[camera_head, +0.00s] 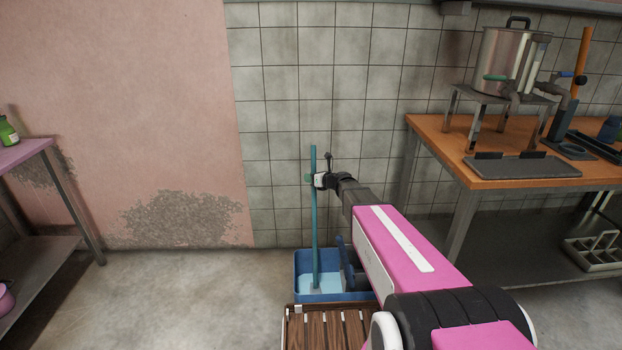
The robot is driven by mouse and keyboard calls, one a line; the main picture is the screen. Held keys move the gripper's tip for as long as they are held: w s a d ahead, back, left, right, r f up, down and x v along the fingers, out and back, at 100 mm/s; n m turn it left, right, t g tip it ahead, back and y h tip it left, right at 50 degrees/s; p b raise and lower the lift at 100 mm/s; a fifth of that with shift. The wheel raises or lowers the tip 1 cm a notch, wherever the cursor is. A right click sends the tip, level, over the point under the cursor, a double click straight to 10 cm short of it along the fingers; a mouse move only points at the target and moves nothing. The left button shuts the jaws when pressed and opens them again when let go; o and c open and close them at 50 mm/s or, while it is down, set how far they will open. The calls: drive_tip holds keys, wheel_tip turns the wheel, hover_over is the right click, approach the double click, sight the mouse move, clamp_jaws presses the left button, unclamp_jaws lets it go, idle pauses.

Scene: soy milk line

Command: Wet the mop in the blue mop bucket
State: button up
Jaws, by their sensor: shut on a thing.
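The mop (315,225) stands close to upright, its teal handle rising in front of the tiled wall. Its lower end is inside the blue mop bucket (303,262), which has pale blue liquid in it. The mop's head is mostly hidden by the bucket's front and the liquid; a small greyish part shows near the handle's foot. My gripper (315,179) is shut on the upper part of the mop handle. My pink arm reaches in from the lower right and covers the bucket's right side.
A slatted wooden platform (323,318) lies in front of the bucket. An orange-topped table (450,148) with a steel pot (505,60) on a stand is at the right. A pink-topped table (22,152) is at the left. The floor (190,285) between is clear.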

drive_tip(key=shift+f, duration=0.4)
idle(1.2)
drive_tip(key=shift+r, duration=3.55)
drive_tip(key=shift+f, duration=0.15)
wheel_tip(320, 180, down, 7)
